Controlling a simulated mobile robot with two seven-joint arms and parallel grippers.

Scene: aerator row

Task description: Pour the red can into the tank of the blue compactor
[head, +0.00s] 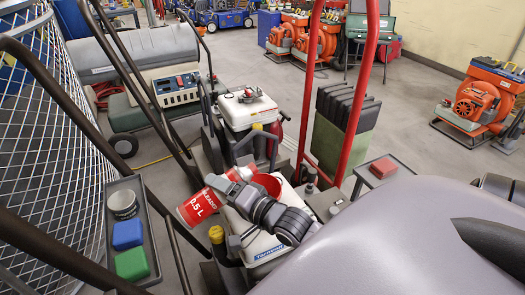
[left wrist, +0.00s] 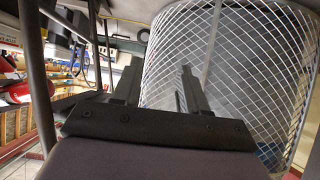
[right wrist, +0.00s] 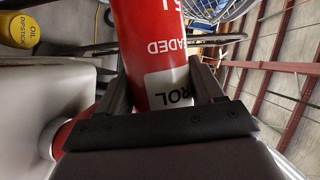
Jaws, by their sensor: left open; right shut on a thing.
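My right gripper (head: 226,190) is shut on the red can (head: 198,207), which is tilted over beside the near machine. The can also fills the upper middle of the right wrist view (right wrist: 152,45), between both fingers; its lettering is upside down there. The near machine's white tank (head: 262,250) with blue lettering lies below my right wrist. A red funnel-like rim (head: 266,182) shows at the tank, partly hidden by my gripper. Whether this machine is the blue compactor I cannot tell. No liquid shows. My left gripper (left wrist: 160,85) is open and empty before a wire mesh.
A yellow cap (head: 216,235) stands beside the near tank. Another machine with a white tank (head: 248,108) is behind it. Red upright handles (head: 362,90) rise at right. A mesh cage (head: 50,130) and a tray (head: 152,230) with blue and green blocks are at left.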

